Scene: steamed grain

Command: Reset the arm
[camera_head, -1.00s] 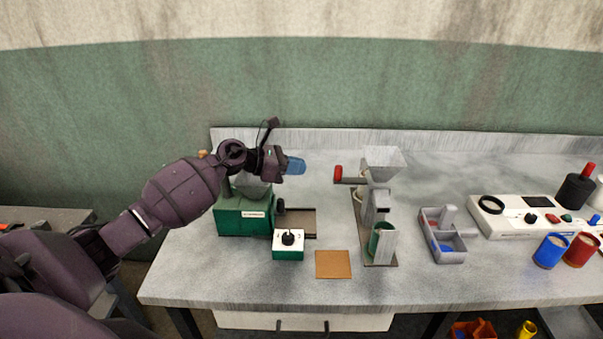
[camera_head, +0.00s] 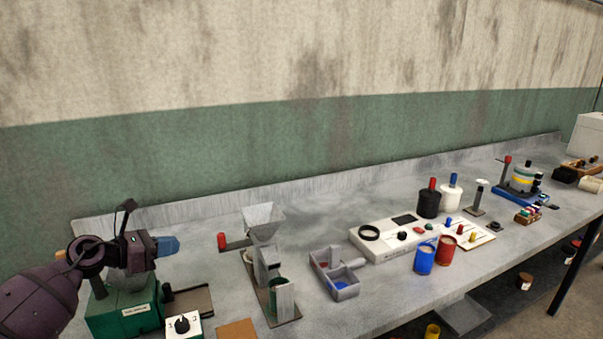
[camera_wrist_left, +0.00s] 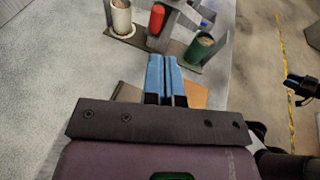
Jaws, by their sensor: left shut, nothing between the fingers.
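My left arm comes in from the lower left of the head view. Its left gripper (camera_head: 167,246) has blue fingers and is raised over the green machine (camera_head: 122,312) at the bench's left end. In the left wrist view the two blue fingers (camera_wrist_left: 163,78) lie side by side, shut and empty. Beyond them stand a red handle (camera_wrist_left: 157,18), a white cup-like part (camera_wrist_left: 121,18) and a green cup (camera_wrist_left: 199,47).
The grey bench (camera_head: 330,220) runs along the wall. A hand mill (camera_head: 263,222), a grey divided tray (camera_head: 335,275), a white control panel (camera_head: 385,240), a blue cup (camera_head: 425,258) and a red cup (camera_head: 446,250) stand on it. An orange-brown square (camera_head: 237,330) lies near the front.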

